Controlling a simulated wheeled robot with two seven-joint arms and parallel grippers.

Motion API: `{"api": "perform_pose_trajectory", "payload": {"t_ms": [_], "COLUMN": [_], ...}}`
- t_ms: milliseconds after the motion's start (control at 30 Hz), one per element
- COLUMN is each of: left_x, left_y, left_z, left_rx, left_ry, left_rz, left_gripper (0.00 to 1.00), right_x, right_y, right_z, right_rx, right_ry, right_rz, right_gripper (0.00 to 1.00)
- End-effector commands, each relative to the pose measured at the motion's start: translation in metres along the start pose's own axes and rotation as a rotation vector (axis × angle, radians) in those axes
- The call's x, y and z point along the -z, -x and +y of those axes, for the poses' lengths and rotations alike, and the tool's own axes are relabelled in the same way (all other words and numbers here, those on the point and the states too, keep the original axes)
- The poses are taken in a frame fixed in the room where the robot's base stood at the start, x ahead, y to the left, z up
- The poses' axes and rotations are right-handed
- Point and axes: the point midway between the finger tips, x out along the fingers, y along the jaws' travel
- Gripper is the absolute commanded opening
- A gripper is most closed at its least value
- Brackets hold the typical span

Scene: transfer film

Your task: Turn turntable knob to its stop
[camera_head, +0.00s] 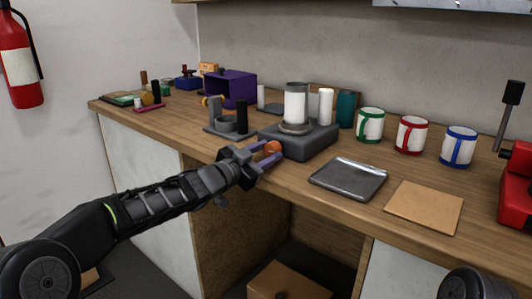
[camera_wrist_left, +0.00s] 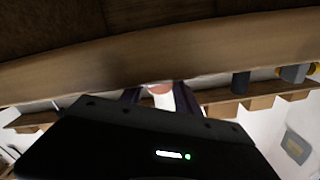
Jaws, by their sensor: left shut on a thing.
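The turntable (camera_head: 312,143) is a dark grey block on the counter with a round plate on top that carries a white and grey cylinder (camera_head: 296,103). Its orange knob (camera_head: 273,147) is on the side facing me. My left gripper (camera_head: 268,156) reaches in from the left and is shut on the knob, with its purple-grey fingers on either side. In the left wrist view the knob (camera_wrist_left: 159,88) shows only as a small orange patch between the fingers, mostly hidden by the dark gripper body. I cannot tell the knob's angle. My right gripper is not in view.
A grey metal tray (camera_head: 348,179) and a tan board (camera_head: 424,206) lie right of the turntable. Green, red and blue-banded mugs (camera_head: 411,134) stand behind them. A grey holder (camera_head: 229,122) and a purple box (camera_head: 232,88) stand to the left. The counter's front edge is close below my gripper.

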Motion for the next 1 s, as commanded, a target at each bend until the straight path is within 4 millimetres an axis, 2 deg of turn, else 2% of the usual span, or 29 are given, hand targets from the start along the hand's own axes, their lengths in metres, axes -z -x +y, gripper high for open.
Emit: {"api": "perform_pose_trajectory", "payload": {"t_ms": [133, 167, 400, 767, 1000], "left_x": [0.000, 0.000, 0.000, 0.000, 0.000], "left_y": [0.000, 0.000, 0.000, 0.006, 0.039], "left_z": [0.000, 0.000, 0.000, -0.001, -0.002], "left_rx": [-0.001, -0.001, 0.000, 0.001, 0.002], "left_ry": [0.002, 0.003, 0.004, 0.003, 0.003], "left_rz": [0.000, 0.000, 0.000, 0.000, -0.002], "left_gripper": [0.00, 0.40, 0.59, 0.59, 0.59], "right_x": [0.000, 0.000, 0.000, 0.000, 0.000], "right_y": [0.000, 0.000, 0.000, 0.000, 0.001], "right_z": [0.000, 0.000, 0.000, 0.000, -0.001], "right_rx": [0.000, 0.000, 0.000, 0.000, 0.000], "right_ry": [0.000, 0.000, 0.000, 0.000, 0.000], "right_rz": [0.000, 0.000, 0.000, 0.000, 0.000], "right_gripper": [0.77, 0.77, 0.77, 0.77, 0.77]}}
